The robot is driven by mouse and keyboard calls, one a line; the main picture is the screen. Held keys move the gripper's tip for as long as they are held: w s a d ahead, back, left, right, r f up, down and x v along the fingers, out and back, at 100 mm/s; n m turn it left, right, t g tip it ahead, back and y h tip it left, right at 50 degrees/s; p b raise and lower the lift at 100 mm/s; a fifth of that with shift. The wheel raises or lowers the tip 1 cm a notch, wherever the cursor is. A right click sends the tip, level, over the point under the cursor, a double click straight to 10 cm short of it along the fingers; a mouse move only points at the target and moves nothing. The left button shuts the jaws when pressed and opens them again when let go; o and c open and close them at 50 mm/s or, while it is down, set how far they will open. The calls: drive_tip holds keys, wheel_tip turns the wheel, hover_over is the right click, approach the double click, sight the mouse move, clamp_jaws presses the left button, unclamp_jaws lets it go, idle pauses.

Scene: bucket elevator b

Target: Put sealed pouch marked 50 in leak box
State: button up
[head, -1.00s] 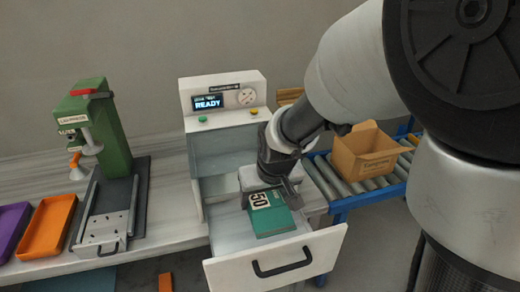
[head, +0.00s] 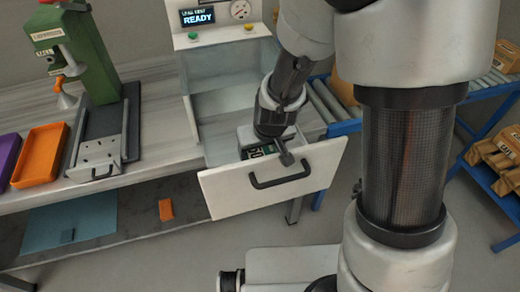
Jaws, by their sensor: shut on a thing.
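The leak box is the white machine whose display (head: 198,17) reads READY. Its drawer (head: 225,190) is pulled out toward me, with a black handle on the front. My gripper (head: 268,146) points down into the drawer near its right side, behind the front panel. I cannot tell whether the pouch touches the drawer floor.
A green press (head: 95,55) stands left on the bench, with an orange tray (head: 40,153) and a purple tray (head: 8,157) beside it. A roller conveyor (head: 325,100) is behind my arm. Brown packages (head: 500,150) lie at the far right. An orange block (head: 166,210) sits below the bench.

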drive_tip(key=shift+f+b, duration=0.6)
drive_tip(key=o, duration=0.8)
drive_tip(key=shift+o, duration=0.2)
drive_tip(key=p+v, duration=0.3)
drive_tip(key=v, duration=0.3)
drive_tip(key=p+v, duration=0.3)
drive_tip(key=v, duration=0.4)
drive_tip(key=shift+w+a, duration=0.1)
drive_tip(key=shift+w, duration=0.15)
drive_tip(key=s+d+r+m, duration=0.1)
drive_tip(key=s+d+r, duration=0.4)
drive_tip(key=r, duration=0.4)
drive_tip(key=s+d+r+m+t+h, duration=0.1)
drive_tip(key=s+d+r+m, duration=0.1)
drive_tip(key=s+d+r, duration=0.4)
drive_tip(key=v, duration=0.3)
drive_tip(key=shift+d+r+p, duration=0.15)
drive_tip(key=shift+r+p, duration=0.15)
drive_tip(key=shift+r, duration=0.05)
